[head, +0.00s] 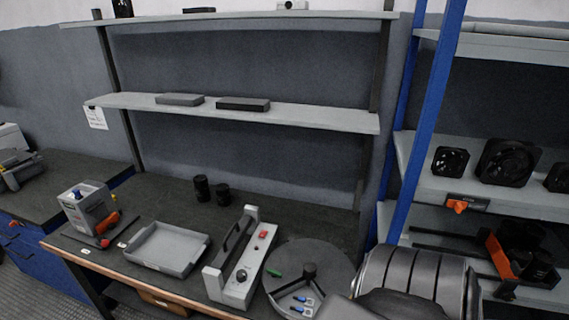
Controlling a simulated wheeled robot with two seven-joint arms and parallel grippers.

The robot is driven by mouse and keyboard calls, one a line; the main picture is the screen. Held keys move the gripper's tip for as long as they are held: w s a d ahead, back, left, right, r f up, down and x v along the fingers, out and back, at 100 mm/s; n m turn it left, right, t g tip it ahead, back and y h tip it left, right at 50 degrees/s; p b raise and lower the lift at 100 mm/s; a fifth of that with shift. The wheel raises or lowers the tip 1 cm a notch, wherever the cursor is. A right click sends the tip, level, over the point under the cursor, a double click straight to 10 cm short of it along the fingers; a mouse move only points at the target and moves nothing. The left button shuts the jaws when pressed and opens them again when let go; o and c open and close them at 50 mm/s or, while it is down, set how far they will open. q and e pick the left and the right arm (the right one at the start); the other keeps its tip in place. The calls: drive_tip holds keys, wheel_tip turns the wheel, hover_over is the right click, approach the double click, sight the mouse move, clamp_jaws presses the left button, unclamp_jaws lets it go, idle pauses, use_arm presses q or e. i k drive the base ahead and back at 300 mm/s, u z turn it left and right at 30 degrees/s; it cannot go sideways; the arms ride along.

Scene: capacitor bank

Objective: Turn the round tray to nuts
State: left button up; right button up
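The round tray (335,262) is a dark grey disc at the front right of the workbench. A black hub (310,270) with dark arms radiating from it stands at its middle. Small blue pieces (300,299) with pale marks lie on its front part, and a small green piece (275,272) is at its left edge. I cannot make out any nuts. A large dark grey ribbed body, which looks like my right arm (415,275), covers the tray's lower right side. Neither gripper's fingers can be seen.
Left of the tray stands a grey fixture (237,280) with a black handle and red button. Further left are a shallow grey tray (168,248) and a grey instrument box (88,205). Two black cylinders (202,188) stand behind. A blue-post shelf (425,120) rises at right.

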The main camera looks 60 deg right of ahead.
sight(282, 300)
drive_tip(key=u, duration=0.1)
drive_tip(key=i, duration=0.4)
drive_tip(key=z, duration=4.1)
drive_tip(key=k, duration=0.95)
drive_tip(key=u, duration=0.35)
